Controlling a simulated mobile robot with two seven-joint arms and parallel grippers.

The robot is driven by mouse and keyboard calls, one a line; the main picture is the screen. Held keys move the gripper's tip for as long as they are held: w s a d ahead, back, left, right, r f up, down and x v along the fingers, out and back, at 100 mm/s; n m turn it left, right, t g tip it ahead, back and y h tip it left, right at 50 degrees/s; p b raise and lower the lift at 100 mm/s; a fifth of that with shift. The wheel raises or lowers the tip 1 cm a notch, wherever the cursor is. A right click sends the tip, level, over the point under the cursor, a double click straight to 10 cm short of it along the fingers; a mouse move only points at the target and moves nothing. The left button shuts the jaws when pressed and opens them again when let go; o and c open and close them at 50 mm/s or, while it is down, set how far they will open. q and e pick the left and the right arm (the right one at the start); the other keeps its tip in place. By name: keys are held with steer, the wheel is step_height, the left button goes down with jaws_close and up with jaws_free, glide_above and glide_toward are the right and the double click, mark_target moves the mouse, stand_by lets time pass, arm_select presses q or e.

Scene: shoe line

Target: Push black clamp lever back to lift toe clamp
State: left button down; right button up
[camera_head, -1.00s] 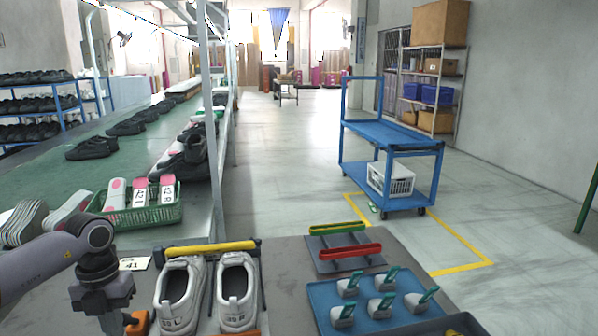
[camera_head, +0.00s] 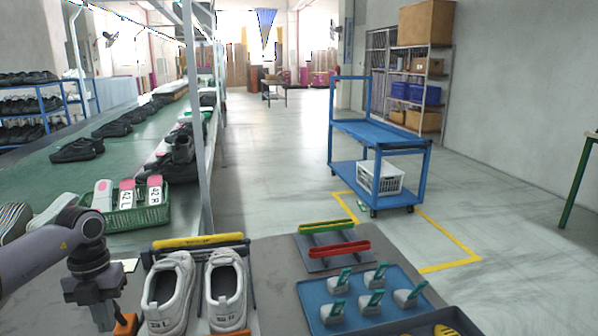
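A pair of white shoes (camera_head: 226,285) sits side by side at the near edge of the grey table. A yellow toe clamp bar (camera_head: 197,241) lies across behind their toe ends, with a black frame (camera_head: 148,258) at its ends. I cannot pick out the black clamp lever for sure. My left gripper (camera_head: 104,322) points down just left of the left shoe, beside an orange part (camera_head: 127,324). Its fingers are cut off by the bottom edge and partly hidden, so its opening does not show. My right gripper is not in view.
A blue tray (camera_head: 306,290) with several grey pieces with green tags lies right of the shoes. Behind it is a grey rack (camera_head: 307,262) with a green and a red handle. A conveyor (camera_head: 60,180) with shoes and a green basket (camera_head: 135,219) runs along the left.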

arm_select(q)
steer(key=shift+w+a, duration=0.2)
steer(key=shift+w, duration=0.35)
steer(key=shift+w+a, duration=0.15)
steer(key=shift+w, duration=0.4)
steer(key=shift+w+f+b, duration=0.1)
steer(key=shift+b, duration=0.2)
steer(key=shift+w+a+b, duration=0.3)
steer(key=shift+w+b, duration=0.1)
steer(key=shift+w, duration=0.4)
steer(key=shift+w+a+b, duration=0.25)
steer(key=shift+w+b, duration=0.15)
steer(key=shift+w, duration=0.35)
steer(key=shift+s+d+p, duration=0.1)
steer(key=shift+s+p, duration=0.25)
steer(key=shift+p, duration=0.35)
steer(key=shift+s+d+p, duration=0.15)
steer(key=shift+s+p, duration=0.25)
